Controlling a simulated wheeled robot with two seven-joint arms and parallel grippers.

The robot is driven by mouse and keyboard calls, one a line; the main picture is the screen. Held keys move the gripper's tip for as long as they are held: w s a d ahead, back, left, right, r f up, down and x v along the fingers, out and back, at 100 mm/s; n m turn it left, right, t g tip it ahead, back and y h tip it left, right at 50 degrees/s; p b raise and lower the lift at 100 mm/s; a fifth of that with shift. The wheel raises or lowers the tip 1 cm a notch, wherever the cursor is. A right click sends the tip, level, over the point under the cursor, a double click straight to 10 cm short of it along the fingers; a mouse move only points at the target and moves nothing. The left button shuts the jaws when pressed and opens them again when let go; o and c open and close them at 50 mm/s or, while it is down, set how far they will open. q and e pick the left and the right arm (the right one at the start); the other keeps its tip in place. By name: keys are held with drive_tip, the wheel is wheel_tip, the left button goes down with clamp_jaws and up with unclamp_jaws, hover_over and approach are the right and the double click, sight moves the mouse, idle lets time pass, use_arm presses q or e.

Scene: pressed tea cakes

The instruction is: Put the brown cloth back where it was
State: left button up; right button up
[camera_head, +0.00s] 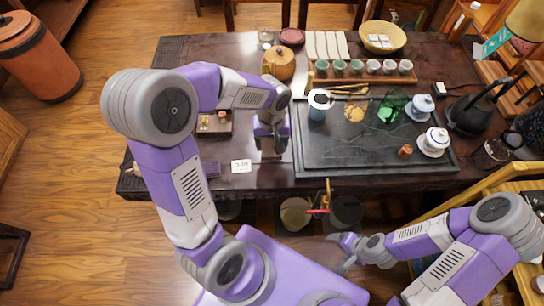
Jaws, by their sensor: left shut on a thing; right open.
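My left gripper (271,147) reaches down over the front of the dark table, just left of the black tea tray. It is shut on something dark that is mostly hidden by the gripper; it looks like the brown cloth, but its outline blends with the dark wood. I cannot tell whether it touches the table. My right gripper (346,252) is open and empty, low in front of the table, well away from the tray.
A white card (241,166) lies left of my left gripper. A brown pot (278,63) stands behind. A black kettle (472,115) stands at right.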

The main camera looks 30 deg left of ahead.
sight(271, 145)
use_arm(q)
drive_tip(key=shift+f+b, duration=1.05)
drive_tip(key=shift+f, duration=2.05)
drive_tip(key=shift+f, duration=0.15)
drive_tip(key=o, duration=1)
wheel_tip(271, 145, up, 12)
drive_tip(key=p, duration=0.4)
drive_tip(key=shift+r, duration=0.2)
drive_tip(key=shift+f, duration=0.1)
